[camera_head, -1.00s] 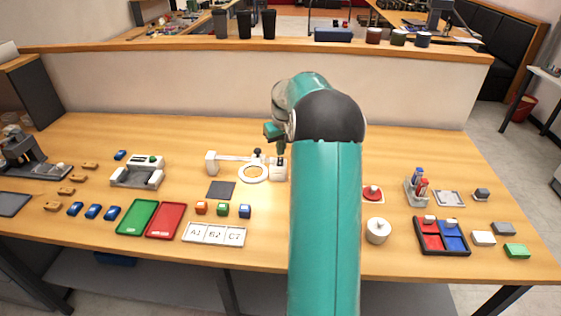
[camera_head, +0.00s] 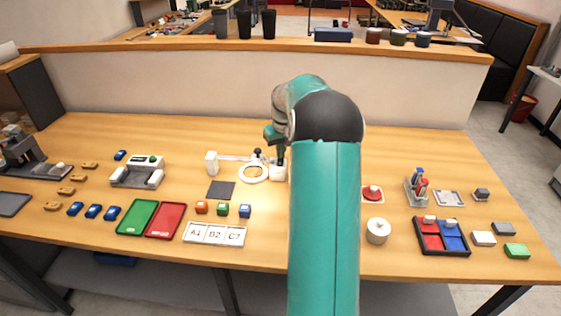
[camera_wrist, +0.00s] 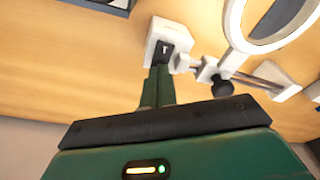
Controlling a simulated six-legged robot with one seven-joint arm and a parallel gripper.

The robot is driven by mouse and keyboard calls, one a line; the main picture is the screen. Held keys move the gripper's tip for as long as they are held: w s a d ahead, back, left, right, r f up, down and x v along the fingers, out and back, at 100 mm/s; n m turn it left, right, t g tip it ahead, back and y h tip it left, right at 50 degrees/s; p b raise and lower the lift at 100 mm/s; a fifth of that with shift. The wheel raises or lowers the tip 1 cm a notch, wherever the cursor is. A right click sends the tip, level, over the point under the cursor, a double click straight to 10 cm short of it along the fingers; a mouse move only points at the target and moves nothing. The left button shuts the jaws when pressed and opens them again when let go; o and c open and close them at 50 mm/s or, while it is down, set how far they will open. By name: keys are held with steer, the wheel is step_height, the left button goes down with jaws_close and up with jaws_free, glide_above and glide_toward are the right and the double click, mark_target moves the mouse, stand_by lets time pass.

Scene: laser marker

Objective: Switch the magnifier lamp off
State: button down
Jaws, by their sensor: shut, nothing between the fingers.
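The magnifier lamp has a white ring head (camera_head: 253,172) on a thin arm, with a dark knob beside it. The ring looks bright white in the wrist view (camera_wrist: 232,22). Its white switch box (camera_head: 278,174) stands at the right end, and in the wrist view the box carries a black rocker switch (camera_wrist: 164,48). My gripper (camera_head: 279,158) is above the box, pointing down. In the wrist view my gripper (camera_wrist: 160,70) is shut and empty, its fingertips at the switch's near edge. I cannot tell whether they touch it.
A white post (camera_head: 211,163) stands at the left end of the lamp arm. A dark square pad (camera_head: 220,190) and several small coloured blocks lie in front. A round white pot (camera_head: 377,231) and a red button (camera_head: 372,193) are to the right. My arm hides the table's middle.

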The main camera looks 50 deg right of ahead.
steer(key=shift+f, duration=0.35)
steer(key=shift+r, duration=3.5)
steer(key=shift+s, duration=0.1)
